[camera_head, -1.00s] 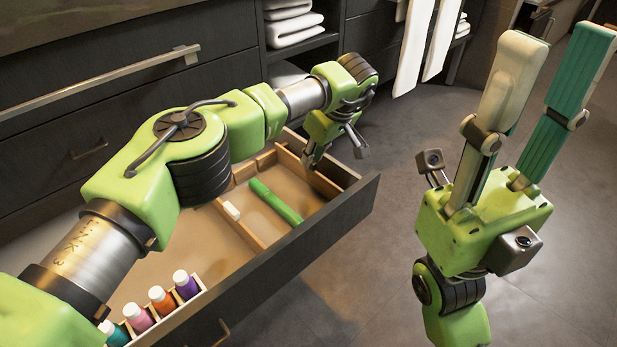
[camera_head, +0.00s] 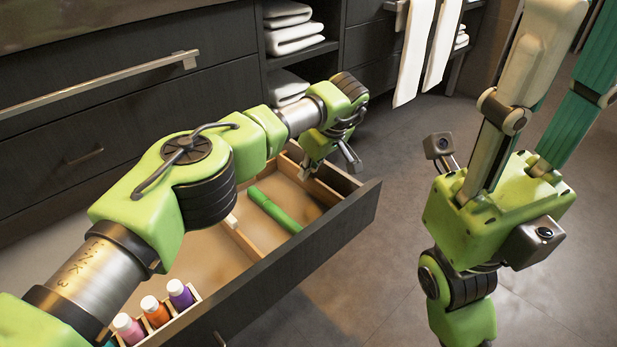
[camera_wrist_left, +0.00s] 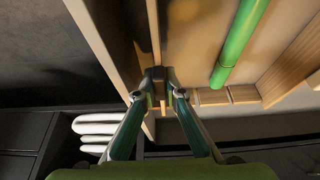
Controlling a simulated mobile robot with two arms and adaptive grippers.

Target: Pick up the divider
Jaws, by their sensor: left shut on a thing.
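The divider is a thin wooden strip in the open drawer (camera_head: 330,232). In the left wrist view the divider (camera_wrist_left: 154,28) runs upright from between my fingertips to the top edge. My left gripper (camera_wrist_left: 158,76) is shut on its near end. In the head view the left gripper (camera_head: 328,160) is over the drawer's far right end, and its fingers partly hide the divider (camera_head: 323,190). My right gripper (camera_head: 572,70) stands at the right, fingers pointing up and apart, with nothing visible between them; its tips are cut off by the frame.
A green cylinder (camera_head: 272,210) lies in a drawer compartment beside another wooden partition (camera_head: 244,242). Capped bottles (camera_head: 155,312) stand in a rack at the drawer's near left. Folded towels (camera_head: 290,35) sit on shelves; others hang behind (camera_head: 413,55). The floor right of the drawer is clear.

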